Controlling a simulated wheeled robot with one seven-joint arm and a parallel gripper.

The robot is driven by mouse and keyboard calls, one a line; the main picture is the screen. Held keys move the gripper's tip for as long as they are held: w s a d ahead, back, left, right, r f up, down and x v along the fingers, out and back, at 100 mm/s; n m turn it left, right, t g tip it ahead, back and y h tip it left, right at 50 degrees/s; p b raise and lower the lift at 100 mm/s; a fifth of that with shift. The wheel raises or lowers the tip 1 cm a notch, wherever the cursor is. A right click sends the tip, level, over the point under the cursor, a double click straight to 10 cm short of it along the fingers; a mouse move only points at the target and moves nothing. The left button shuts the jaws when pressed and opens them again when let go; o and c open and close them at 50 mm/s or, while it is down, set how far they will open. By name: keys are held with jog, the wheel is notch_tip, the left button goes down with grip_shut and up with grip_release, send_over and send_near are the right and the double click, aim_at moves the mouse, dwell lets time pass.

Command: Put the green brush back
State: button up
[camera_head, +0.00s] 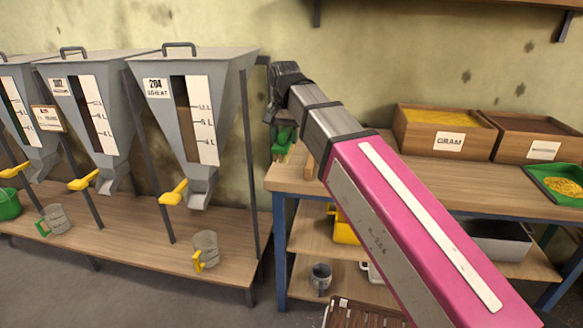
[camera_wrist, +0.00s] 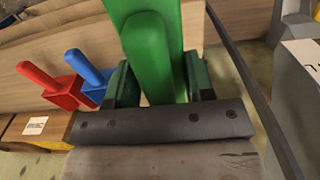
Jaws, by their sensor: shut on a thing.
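The green brush (camera_wrist: 150,45) stands out between the two fingers of my gripper (camera_wrist: 162,82) in the wrist view. My gripper is shut on it. In the head view my gripper (camera_head: 274,112) is at the left end of the workbench, with the green brush (camera_head: 284,142) hanging below it near the bench's back left corner. Whether the green brush touches anything cannot be told.
Grey hoppers (camera_head: 195,100) with yellow levers stand left of my gripper, over a low wooden platform (camera_head: 130,240). The workbench (camera_head: 480,195) carries a wooden box labelled GRAM (camera_head: 445,135) and a green tray (camera_head: 555,185).

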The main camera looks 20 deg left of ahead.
jog(key=shift+s+a, duration=0.15)
jog(key=shift+a, duration=0.15)
jog(key=w+f, duration=0.2)
jog(key=w, duration=0.1)
jog(key=w+f, duration=0.2)
jog(key=w, duration=0.2)
jog(key=w+a+f, duration=0.1)
jog(key=w+f, duration=0.2)
jog(key=w, duration=0.1)
jog(key=shift+w, duration=0.15)
jog(key=shift+f, duration=2.05)
jog(key=shift+f, duration=0.1)
jog(key=o, duration=0.9)
notch_tip(320, 180, up, 12)
jog(key=shift+r, duration=0.15)
